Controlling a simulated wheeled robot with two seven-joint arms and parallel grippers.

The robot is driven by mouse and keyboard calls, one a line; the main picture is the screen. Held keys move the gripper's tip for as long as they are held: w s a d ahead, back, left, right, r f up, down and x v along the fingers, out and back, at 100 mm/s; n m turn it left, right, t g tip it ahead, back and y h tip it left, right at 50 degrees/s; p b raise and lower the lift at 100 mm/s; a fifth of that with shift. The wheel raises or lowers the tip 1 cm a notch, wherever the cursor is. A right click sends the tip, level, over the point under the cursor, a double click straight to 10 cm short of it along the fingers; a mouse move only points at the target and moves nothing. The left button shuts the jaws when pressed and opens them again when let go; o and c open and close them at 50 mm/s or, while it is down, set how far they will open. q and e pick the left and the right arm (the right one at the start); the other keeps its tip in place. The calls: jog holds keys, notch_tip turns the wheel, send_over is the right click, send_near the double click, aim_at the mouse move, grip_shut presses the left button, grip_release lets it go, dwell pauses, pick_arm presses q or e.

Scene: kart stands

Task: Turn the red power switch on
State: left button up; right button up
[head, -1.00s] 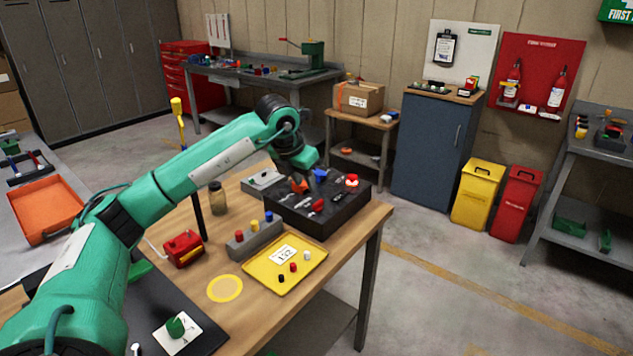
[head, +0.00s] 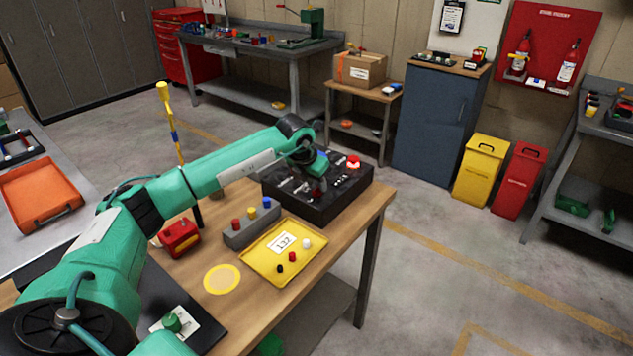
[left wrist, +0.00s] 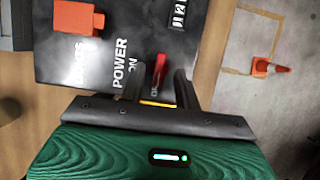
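The black control panel box (head: 300,208) stands on the wooden table and also shows in the left wrist view (left wrist: 205,55). The red power switch (left wrist: 159,68) is in the left wrist view, beside white lettering "POWER" and "ON". My left gripper (head: 318,193) is low over the panel. In the left wrist view its two dark fingers (left wrist: 170,85) stand apart, with the red switch at their tips, nearer the left finger. I cannot tell whether they touch it. In the head view the gripper and arm hide the switch. My right gripper is not in view.
A red mushroom button (head: 353,161) sits at the panel's far corner. An orange part (left wrist: 78,17) is on the panel. A yellow tray (head: 268,266), a grey block with coloured buttons (head: 251,228) and a red box (head: 180,239) stand nearby.

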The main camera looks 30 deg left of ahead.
pick_arm(q)
jog(key=shift+w+f, duration=0.15)
jog(key=shift+f, duration=0.3)
jog(key=shift+w+f, duration=0.1)
jog(key=shift+f, duration=0.2)
grip_shut()
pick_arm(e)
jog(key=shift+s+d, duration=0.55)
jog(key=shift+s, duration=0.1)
